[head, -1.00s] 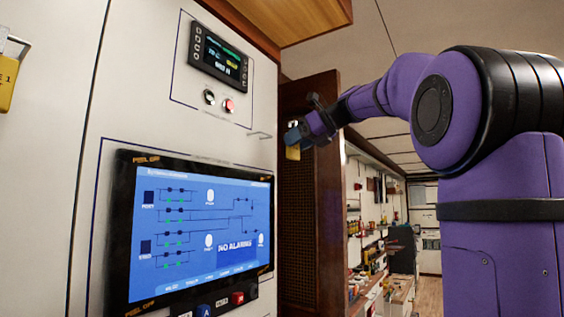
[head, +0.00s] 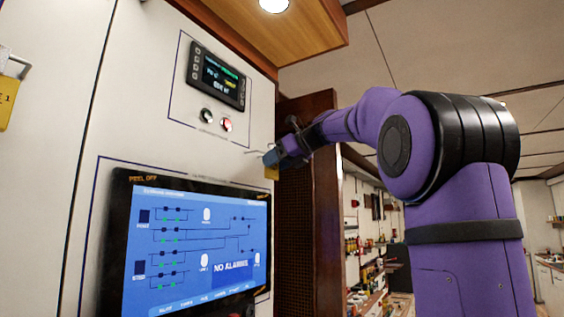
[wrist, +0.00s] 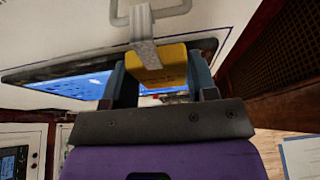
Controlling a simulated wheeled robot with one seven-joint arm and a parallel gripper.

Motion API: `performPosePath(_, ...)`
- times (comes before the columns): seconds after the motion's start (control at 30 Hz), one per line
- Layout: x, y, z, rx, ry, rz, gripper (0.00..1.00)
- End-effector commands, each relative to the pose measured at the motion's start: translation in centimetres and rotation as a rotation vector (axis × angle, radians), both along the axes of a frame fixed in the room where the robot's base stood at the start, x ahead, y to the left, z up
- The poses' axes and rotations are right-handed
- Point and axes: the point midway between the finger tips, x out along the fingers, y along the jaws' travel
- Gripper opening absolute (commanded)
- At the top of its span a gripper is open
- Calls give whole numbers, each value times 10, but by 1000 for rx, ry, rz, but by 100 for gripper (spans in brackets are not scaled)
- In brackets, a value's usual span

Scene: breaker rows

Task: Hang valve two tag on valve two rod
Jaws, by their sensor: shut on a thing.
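My gripper (head: 271,158) is at the right edge of the white panel, shut on a yellow tag (head: 271,172). In the wrist view the yellow tag (wrist: 163,66) sits between the two blue-grey fingers (wrist: 160,78). A pale grey loop or strap (wrist: 142,35) shows at the top of the tag, close to a metal rod (wrist: 152,15). In the head view a thin rod (head: 252,152) sticks out from the panel beside the gripper. I cannot tell whether the loop is around the rod or only in front of it.
A second yellow tag (head: 7,103) hangs from a rod at the far left. The large blue screen (head: 195,247) is below my gripper, and a small display (head: 217,76) with buttons is above. A brown wooden post (head: 308,210) stands just right of the panel.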

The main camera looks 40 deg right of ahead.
Motion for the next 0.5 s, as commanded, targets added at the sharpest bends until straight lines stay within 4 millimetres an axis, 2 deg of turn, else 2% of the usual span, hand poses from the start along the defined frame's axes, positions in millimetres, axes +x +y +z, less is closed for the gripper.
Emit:
performPosePath(0.4,27,10,0,-1,1,1,29)
performPosePath(0.5,28,10,-4,0,0,0,29)
